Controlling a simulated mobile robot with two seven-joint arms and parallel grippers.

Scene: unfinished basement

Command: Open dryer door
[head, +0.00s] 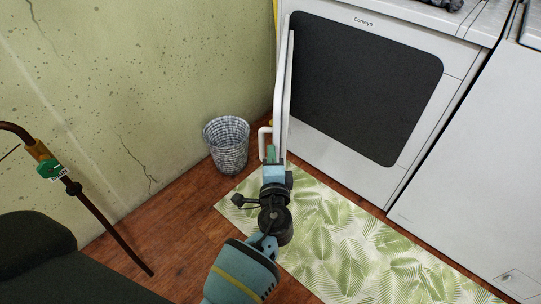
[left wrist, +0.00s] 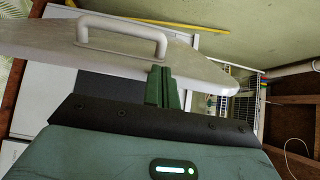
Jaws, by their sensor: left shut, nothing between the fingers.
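The white dryer (head: 340,155) stands at the top of the head view with a large dark rounded opening in its front. Its door (head: 285,95) stands out from the left side of the front, swung open and seen nearly edge-on. The white door handle (head: 263,140) is on the door's left, outer face. In the left wrist view the door (left wrist: 205,68) and its handle (left wrist: 120,28) cross the top. My left gripper (head: 271,154) is shut and empty close beside the handle; its green fingers (left wrist: 162,88) are near the handle's right end. Whether they touch is unclear. My right gripper is not in view.
A wire waste basket (head: 228,145) stands by the cracked wall, left of the door. A leaf-pattern mat (head: 370,255) lies before the dryer. Another white appliance (head: 470,165) is at right. A pipe with a green valve (head: 50,169) is at left. Wooden floor (head: 175,220) is bare between.

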